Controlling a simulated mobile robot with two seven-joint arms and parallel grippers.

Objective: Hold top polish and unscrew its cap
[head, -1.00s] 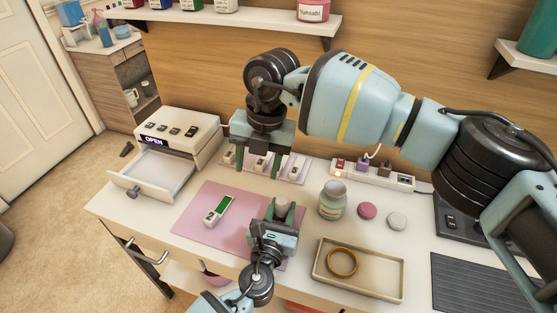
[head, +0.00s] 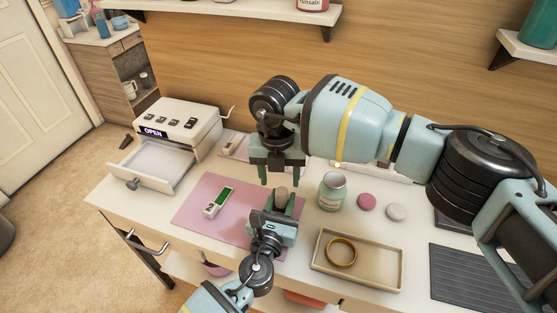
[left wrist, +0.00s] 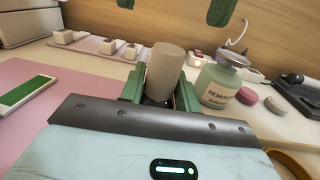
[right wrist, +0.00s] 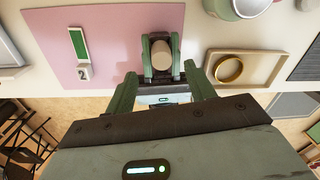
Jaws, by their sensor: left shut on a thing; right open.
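The top polish shows mainly as its beige, cylindrical cap (head: 281,193); the cap also shows in the left wrist view (left wrist: 166,72) and the right wrist view (right wrist: 163,52). The bottle body below is mostly hidden between the fingers. My left gripper (head: 277,204) is shut on the polish and holds it upright over the pink mat's right edge. My right gripper (head: 281,172) is open and points down above the cap. Its fingertips show at the top of the left wrist view, one to each side of the cap and higher. They are apart from the cap.
A green remover jar (head: 332,192), a pink puck (head: 367,202) and a white puck (head: 396,212) stand to the right. A tray (head: 375,283) holds a gold ring (head: 342,251). An open drawer (head: 155,172) is left.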

